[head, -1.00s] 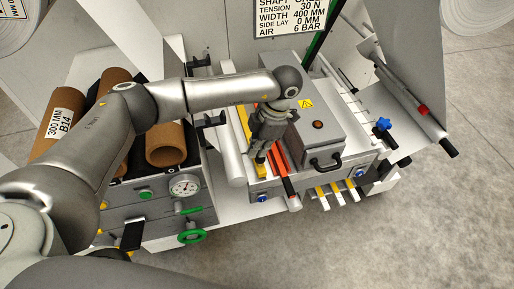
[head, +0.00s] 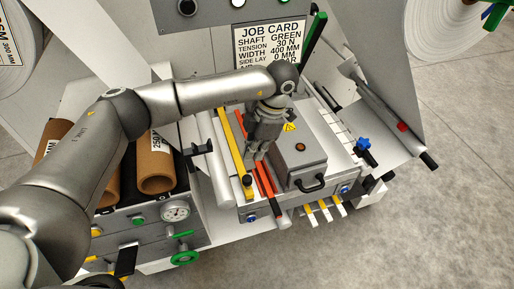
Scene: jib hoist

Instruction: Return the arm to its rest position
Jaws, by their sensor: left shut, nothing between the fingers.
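My left arm (head: 200,95) reaches in from the left, over the cardboard cores, to the machine bench. My left gripper (head: 256,155) points down beside the grey box with the black handle (head: 301,160). Its fingers are shut with nothing seen between them. They are over or close to the orange-red bar (head: 265,178); I cannot tell whether they touch it. A yellow bar (head: 233,155) lies just left of the gripper. My right gripper is not in view.
A job card (head: 270,45) stands behind the bench. Brown cores (head: 157,170) sit at left above a panel with a gauge (head: 176,212) and green handwheel (head: 185,258). A roller with a red band (head: 402,127) is at right. Floor (head: 440,220) at lower right is clear.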

